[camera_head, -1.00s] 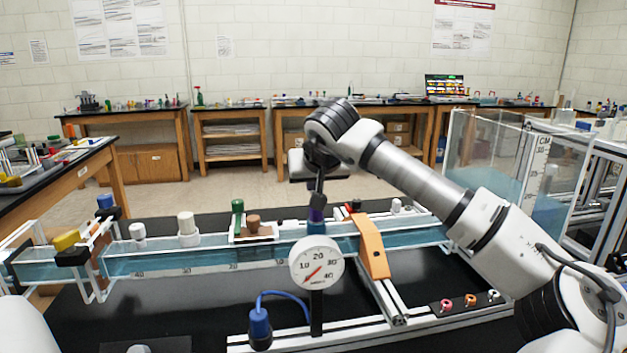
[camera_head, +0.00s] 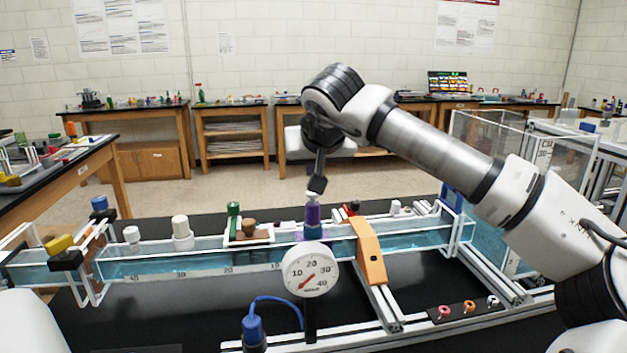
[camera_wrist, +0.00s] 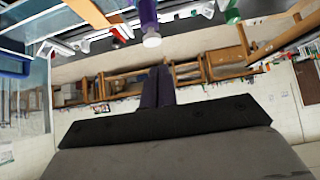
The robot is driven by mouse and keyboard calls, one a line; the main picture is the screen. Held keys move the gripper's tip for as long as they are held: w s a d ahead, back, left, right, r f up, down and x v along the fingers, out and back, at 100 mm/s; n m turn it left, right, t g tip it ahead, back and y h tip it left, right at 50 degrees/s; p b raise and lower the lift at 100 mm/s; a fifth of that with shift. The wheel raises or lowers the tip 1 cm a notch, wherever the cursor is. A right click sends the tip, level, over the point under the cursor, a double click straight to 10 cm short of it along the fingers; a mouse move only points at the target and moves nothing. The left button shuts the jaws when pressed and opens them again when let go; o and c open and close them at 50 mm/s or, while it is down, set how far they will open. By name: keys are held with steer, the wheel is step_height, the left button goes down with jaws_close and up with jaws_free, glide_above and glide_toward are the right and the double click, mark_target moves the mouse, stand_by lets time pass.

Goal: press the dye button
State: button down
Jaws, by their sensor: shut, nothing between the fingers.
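The dye button appears to be the white cap (camera_head: 311,198) on top of an upright purple cylinder (camera_head: 312,214) above the water channel, behind the dial gauge. In the wrist view, the white cap (camera_wrist: 152,40) and the purple body show at the top centre. My gripper (camera_head: 317,186) is shut and empty, pointing down just above and slightly right of the cap. In the wrist view, my fingertips (camera_wrist: 160,70) show below the cap in the picture, with a small gap between them. Nothing hides the cap.
The dial gauge (camera_head: 311,269) stands in front of the purple cylinder. An orange bracket (camera_head: 368,252) straddles the channel to the right. White knobs (camera_head: 181,227) and a green-topped part (camera_head: 234,215) stand along the channel to the left.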

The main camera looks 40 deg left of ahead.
steer(key=v, duration=0.6)
steer(key=shift+s+b, duration=0.2)
steer(key=shift+b, duration=0.2)
